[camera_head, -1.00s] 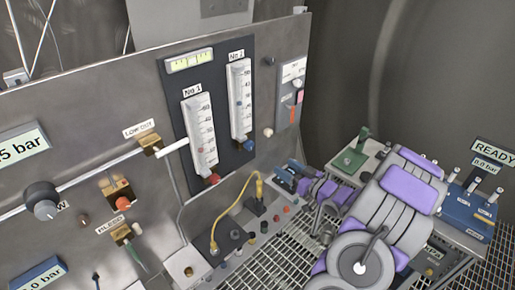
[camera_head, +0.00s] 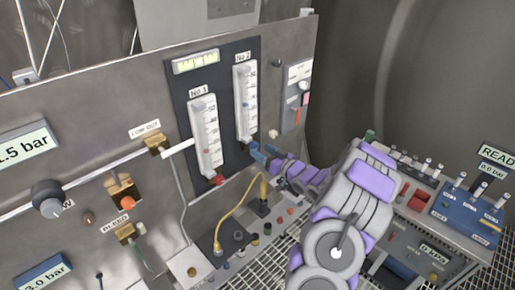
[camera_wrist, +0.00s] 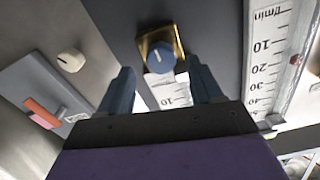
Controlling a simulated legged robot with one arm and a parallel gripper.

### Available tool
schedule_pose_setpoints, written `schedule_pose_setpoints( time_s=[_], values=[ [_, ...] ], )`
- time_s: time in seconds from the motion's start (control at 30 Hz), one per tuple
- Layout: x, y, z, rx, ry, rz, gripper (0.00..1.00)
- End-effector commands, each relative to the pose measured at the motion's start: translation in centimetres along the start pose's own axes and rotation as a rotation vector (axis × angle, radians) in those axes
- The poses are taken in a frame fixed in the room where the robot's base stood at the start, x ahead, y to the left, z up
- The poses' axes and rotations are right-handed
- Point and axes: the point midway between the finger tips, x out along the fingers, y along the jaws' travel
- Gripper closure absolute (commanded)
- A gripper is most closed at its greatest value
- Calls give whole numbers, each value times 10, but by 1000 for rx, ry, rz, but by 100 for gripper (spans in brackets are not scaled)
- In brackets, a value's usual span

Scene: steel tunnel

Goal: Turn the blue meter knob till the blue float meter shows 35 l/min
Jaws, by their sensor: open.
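The blue meter knob (camera_wrist: 160,59) shows in the wrist view as a round blue knob with a pale mark, on a brass-coloured mount. My gripper (camera_wrist: 162,78) is open, its two blue fingers apart below the knob in that picture, one to each side; I cannot tell whether they touch it. In the head view my gripper (camera_head: 263,153) is at the foot of the blue float meter (camera_head: 245,95), labelled No 2, and the knob is hard to make out there. A small blue float sits around mid-tube; its exact reading is too small to tell.
The No 1 meter (camera_head: 205,135), with a red knob (camera_head: 217,180), stands left of the blue meter. A grey switch panel (camera_head: 297,92) and a pale knob (camera_head: 273,133) are to its right. A yellow cable (camera_head: 238,210) arches below.

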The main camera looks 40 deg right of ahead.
Motion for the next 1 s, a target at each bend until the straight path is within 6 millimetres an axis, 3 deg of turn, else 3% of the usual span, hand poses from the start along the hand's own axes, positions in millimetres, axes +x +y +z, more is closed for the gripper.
schedule_pose_setpoints(
  time_s=[0.3,0.67,1.0],
  values=[
    [32,-1,0,1,-1,-1,35],
    [35,0,0,1,0,0,35],
    [35,0,0,1,0,1,66]
  ],
)
